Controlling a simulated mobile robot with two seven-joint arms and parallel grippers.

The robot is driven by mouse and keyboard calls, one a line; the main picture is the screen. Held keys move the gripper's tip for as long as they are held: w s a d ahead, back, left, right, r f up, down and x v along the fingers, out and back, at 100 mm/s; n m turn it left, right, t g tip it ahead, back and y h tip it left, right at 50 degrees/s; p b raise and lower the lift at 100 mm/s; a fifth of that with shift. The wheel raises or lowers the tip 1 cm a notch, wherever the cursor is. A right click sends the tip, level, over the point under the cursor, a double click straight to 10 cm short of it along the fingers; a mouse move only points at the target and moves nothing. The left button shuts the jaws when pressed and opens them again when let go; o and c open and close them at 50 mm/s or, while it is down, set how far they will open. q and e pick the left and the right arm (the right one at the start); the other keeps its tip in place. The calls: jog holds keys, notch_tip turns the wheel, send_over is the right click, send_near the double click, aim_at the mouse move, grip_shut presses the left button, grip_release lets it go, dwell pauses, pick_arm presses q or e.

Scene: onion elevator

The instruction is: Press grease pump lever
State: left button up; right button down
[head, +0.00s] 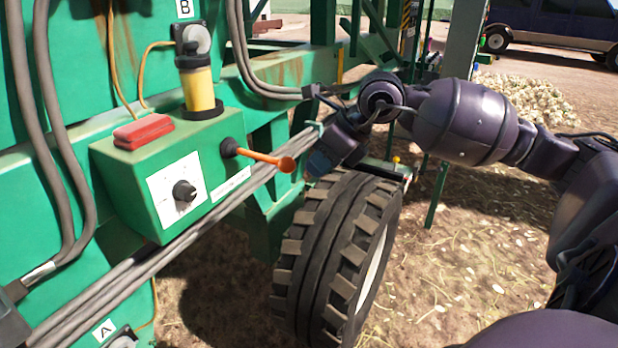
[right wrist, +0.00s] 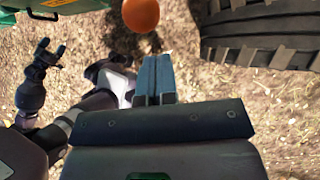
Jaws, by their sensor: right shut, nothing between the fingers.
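The grease pump lever (head: 262,156) is an orange rod with a flared round end, sticking out from a black pivot on the right side of a green box (head: 150,165). My right gripper (head: 318,164) is shut and empty, just right of the lever's end. In the right wrist view its blue fingers (right wrist: 154,75) are together, and the lever's round orange end (right wrist: 141,14) is just beyond their tips. Contact cannot be told. My left gripper (right wrist: 46,56) is away at the left there, its fingers apart.
A large tyre (head: 335,255) stands below and right of the lever. Grey pipes (head: 160,255) run along the green machine under the box. A red block (head: 143,132) lies on the box. Straw-covered ground is open at the right (head: 470,270).

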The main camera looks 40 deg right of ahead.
pick_arm(q)
jog(key=shift+a+r+p, duration=0.1)
jog(key=shift+r+p, duration=0.1)
jog(key=shift+p, duration=0.5)
pick_arm(e)
jog(key=v, duration=0.6)
jog(key=shift+d+r, duration=0.2)
jog(key=shift+d, duration=0.1)
jog(key=shift+s, duration=0.1)
pick_arm(q)
jog(key=shift+w+r, duration=0.15)
jog(key=shift+r, duration=0.1)
jog(key=shift+w+r, duration=0.15)
jog(key=shift+w, duration=0.15)
jog(key=shift+s+f, duration=0.1)
jog(key=shift+f, duration=0.1)
